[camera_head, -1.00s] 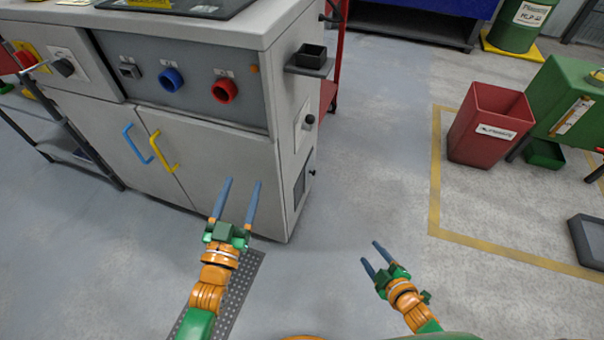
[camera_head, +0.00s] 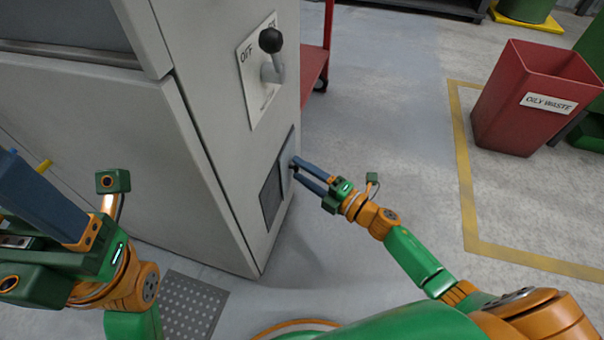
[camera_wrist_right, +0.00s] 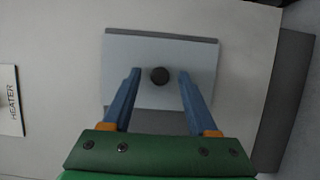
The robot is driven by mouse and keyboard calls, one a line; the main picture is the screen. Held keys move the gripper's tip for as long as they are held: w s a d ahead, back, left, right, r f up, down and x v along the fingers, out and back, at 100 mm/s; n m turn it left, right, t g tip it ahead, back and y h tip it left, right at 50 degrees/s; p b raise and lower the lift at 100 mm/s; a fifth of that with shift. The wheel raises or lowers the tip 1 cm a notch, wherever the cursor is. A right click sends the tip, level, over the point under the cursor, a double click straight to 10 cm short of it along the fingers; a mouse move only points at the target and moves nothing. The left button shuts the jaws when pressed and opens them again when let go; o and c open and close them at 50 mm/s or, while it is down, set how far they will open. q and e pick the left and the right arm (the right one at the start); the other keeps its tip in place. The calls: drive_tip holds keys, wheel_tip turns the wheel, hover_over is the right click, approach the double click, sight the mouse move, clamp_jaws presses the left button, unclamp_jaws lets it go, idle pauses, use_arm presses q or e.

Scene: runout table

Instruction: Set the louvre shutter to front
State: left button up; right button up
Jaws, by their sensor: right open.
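The louvre shutter is a pale plate (camera_head: 286,165) with a dark round knob, set at a dark panel (camera_head: 270,195) low on the cabinet's side. In the right wrist view the plate (camera_wrist_right: 130,60) fills the middle, and the knob (camera_wrist_right: 160,75) lies between my fingers. My right gripper (camera_head: 296,169) is open, with a finger on each side of the knob and a gap to both. How near the tips are to the plate is unclear. My left gripper (camera_head: 40,200) is at the left edge before the cabinet front, partly cut off; its finger gap is hidden.
A lever with a black ball (camera_head: 271,40) on an OFF-marked plate sits above the shutter. A HEATER label (camera_wrist_right: 10,100) shows in the wrist view. A red oily waste bin (camera_head: 530,100) stands at the right. The floor between bin and cabinet is clear.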

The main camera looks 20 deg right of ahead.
drive_tip(key=shift+w+a, duration=0.1)
drive_tip(key=shift+w, duration=0.1)
clamp_jaws()
idle(1.3)
